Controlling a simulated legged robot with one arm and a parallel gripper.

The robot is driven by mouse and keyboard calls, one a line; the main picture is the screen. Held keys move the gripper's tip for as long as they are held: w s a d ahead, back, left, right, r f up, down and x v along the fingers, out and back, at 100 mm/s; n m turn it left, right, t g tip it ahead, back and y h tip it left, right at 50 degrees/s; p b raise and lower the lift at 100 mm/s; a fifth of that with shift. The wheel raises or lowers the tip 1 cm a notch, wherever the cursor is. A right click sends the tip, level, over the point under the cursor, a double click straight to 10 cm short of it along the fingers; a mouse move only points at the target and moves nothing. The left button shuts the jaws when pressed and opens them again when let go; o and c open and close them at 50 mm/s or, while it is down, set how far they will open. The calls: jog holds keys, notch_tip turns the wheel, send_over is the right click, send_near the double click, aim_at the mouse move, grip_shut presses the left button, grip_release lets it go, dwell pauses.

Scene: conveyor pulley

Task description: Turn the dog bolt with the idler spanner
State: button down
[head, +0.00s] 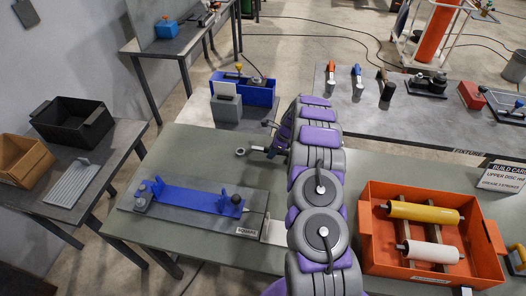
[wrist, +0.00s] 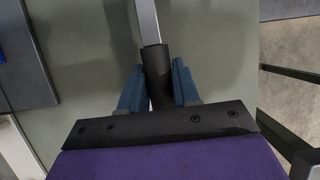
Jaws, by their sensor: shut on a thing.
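My gripper (wrist: 158,88) is shut on the black handle of a spanner (wrist: 157,62), between two blue finger pads. The spanner's grey shaft runs out of the top of the wrist view. In the head view its pale ring end (head: 241,152) points left from my gripper (head: 262,150), over the green table (head: 190,150). A blue channel fixture (head: 195,198) lies on a grey plate nearer the camera, apart from the spanner. It has grey blocks at its left end and a black ball knob at its right end. I cannot tell which part is the dog bolt.
An orange crate (head: 378,262) with yellow and white rollers stands at the right. A blue bin (head: 262,95) is behind the spanner. A side table with a black crate (head: 72,122) is at the left. A grey bench (head: 340,118) with tools is at the back.

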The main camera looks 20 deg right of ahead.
jog(key=shift+r+p, duration=2.6)
jog(key=shift+r, duration=0.95)
